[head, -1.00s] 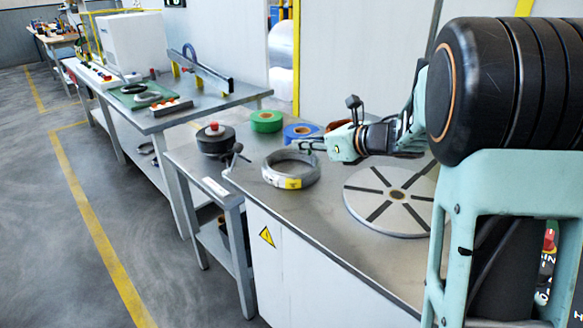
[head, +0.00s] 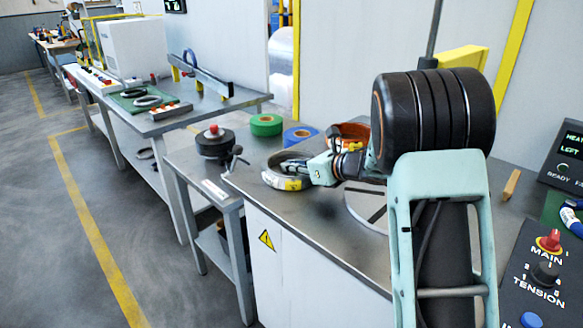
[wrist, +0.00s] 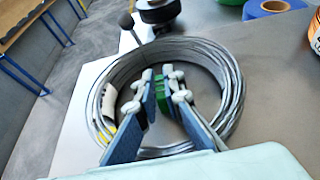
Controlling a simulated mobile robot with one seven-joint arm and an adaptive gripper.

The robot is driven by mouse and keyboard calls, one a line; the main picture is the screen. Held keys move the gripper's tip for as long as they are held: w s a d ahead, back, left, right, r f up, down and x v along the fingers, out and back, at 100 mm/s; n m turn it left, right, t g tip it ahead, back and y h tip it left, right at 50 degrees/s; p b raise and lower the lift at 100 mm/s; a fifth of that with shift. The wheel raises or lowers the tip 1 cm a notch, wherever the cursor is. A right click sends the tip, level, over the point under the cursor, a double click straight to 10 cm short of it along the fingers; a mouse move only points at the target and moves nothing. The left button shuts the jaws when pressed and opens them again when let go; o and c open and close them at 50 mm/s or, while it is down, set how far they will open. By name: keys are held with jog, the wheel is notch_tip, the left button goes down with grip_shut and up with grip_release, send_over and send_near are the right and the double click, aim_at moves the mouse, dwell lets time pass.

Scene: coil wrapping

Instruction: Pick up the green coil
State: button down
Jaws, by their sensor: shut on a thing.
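A green roll (head: 266,124) lies flat at the back left of the metal table, apart from my gripper; its edge shows at the top of the wrist view (wrist: 231,3). My gripper (head: 308,172) is at the near right rim of a grey wire coil (head: 272,178) with a yellow label. A small green patch shows between the fingertips. I cannot tell whether the coil is clear of the table.
A blue roll (head: 300,136) and an orange roll (head: 350,131) lie behind the coil. A black spool (head: 214,143) with a red knob stands on the lower table at left. A slotted round disc (head: 362,209) is partly behind my arm. A control panel (head: 540,265) is at right.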

jog(key=shift+f, duration=0.1)
jog(key=c, duration=2.5)
grip_release()
jog(key=o, duration=0.5)
jog(key=shift+c, duration=0.2)
